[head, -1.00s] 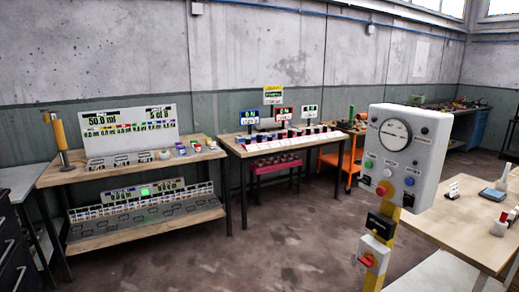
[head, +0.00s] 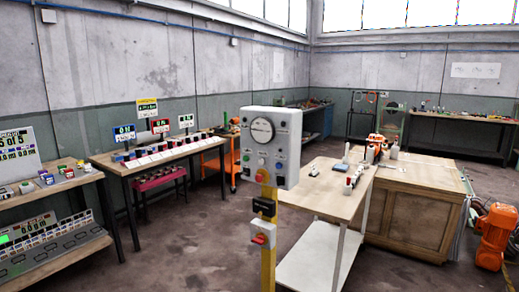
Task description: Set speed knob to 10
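A light grey control box (head: 289,150) stands on a yellow post (head: 268,272) near the middle of the head view. A round dial gauge (head: 262,130) is on its upper front. Below it are several small controls, including a blue one (head: 262,162) and a red-and-yellow one (head: 262,177). A black unit (head: 264,207) and a white box with a red switch (head: 260,240) are mounted lower on the post. The labels are too small to read, so I cannot tell which control is the speed knob or its setting. My gripper is not in view.
A wooden table (head: 322,205) stands right behind the post, with a wooden cabinet (head: 415,212) beyond. Workbenches with display panels (head: 125,166) line the left wall. An orange machine (head: 495,235) is at far right. Bare floor (head: 185,250) lies left of the post.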

